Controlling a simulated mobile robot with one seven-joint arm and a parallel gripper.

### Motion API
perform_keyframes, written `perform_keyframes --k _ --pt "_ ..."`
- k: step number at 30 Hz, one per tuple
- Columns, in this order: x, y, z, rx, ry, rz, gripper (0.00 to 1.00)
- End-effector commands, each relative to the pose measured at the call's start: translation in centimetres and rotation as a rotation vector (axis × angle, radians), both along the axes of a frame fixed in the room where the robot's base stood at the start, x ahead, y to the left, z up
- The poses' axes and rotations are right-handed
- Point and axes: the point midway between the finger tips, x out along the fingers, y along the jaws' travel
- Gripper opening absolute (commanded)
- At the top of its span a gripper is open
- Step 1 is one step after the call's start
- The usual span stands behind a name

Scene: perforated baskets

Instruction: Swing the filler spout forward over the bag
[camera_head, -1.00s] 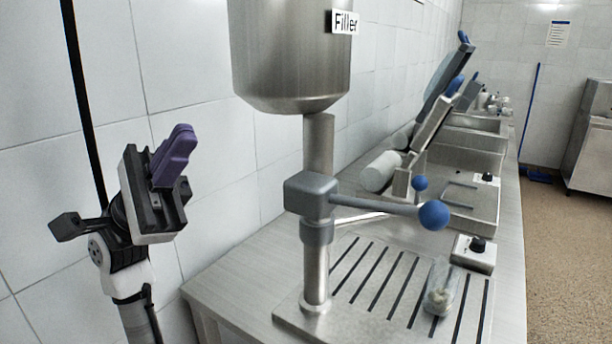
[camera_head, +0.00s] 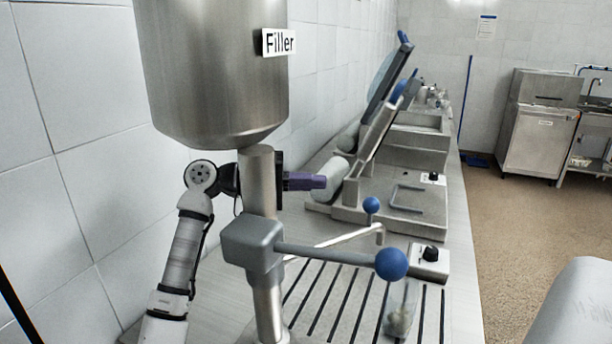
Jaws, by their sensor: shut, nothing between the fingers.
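The filler is a steel hopper (camera_head: 215,75) labelled "Filler" on a post (camera_head: 258,180) with a grey clamp block (camera_head: 252,243). A lever (camera_head: 325,254) with a blue ball (camera_head: 391,264) reaches right from the block. The thin spout tube (camera_head: 340,238), bent down at its end, shows behind the lever. A clear bag (camera_head: 400,312) with pale contents stands on the slotted tray, nearer than the spout's end. My gripper (camera_head: 322,182), with purple fingers, is behind the post and points right, shut and empty, apart from the spout. The post hides part of its body.
The slotted tray (camera_head: 432,310) lies under the filler. A control box with a black knob (camera_head: 430,262) stands to its right. Beyond are a sealer with a raised arm (camera_head: 375,130) and a smaller blue ball (camera_head: 371,204). The tiled wall is at left; open floor (camera_head: 520,230) is at right.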

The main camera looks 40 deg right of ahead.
Motion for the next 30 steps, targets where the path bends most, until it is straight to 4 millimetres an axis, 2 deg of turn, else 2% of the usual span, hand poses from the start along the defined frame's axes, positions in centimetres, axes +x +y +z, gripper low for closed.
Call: perform_keyframes --k 1,8,18,30 --pt "-0.8 -0.9 0.5 0.0 0.0 -0.003 0.0" --pt "-3.8 -5.0 0.3 -0.001 0.003 -0.003 0.0" --pt "-6.8 -3.4 -0.7 -0.002 0.003 0.001 0.0" --pt "-7.2 -3.3 -1.0 -0.001 0.002 0.002 0.0"
